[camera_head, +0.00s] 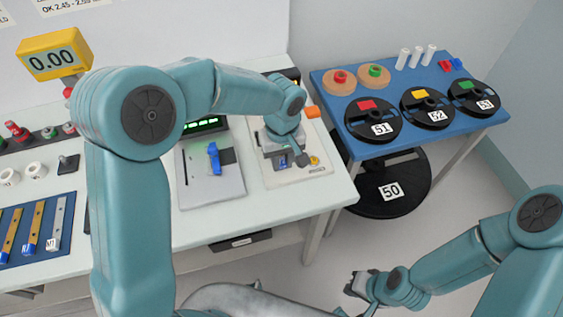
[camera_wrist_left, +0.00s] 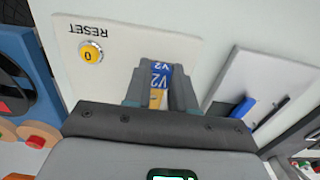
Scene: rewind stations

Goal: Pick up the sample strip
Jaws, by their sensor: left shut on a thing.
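My left gripper (camera_head: 283,160) is over the pale panel (camera_head: 318,171) with the yellow button, right of the bench's middle. In the left wrist view, its fingers (camera_wrist_left: 160,88) are shut on a tan sample strip (camera_wrist_left: 155,99) with blue V2 labels. The strip's lower part is hidden by the gripper body, and I cannot make it out in the head view. I cannot tell whether the strip touches the panel. My right gripper (camera_head: 355,284) is low at the right, away from the bench, with no object visible in it; its jaw opening is unclear.
A grey device with a blue lever (camera_head: 214,158) stands left of the panel. More strips lie on a blue mat (camera_head: 15,218) at far left. A yellow display (camera_head: 54,54) reads 0.00. A blue table (camera_head: 389,145) with black reels stands at right. Open floor lies in front.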

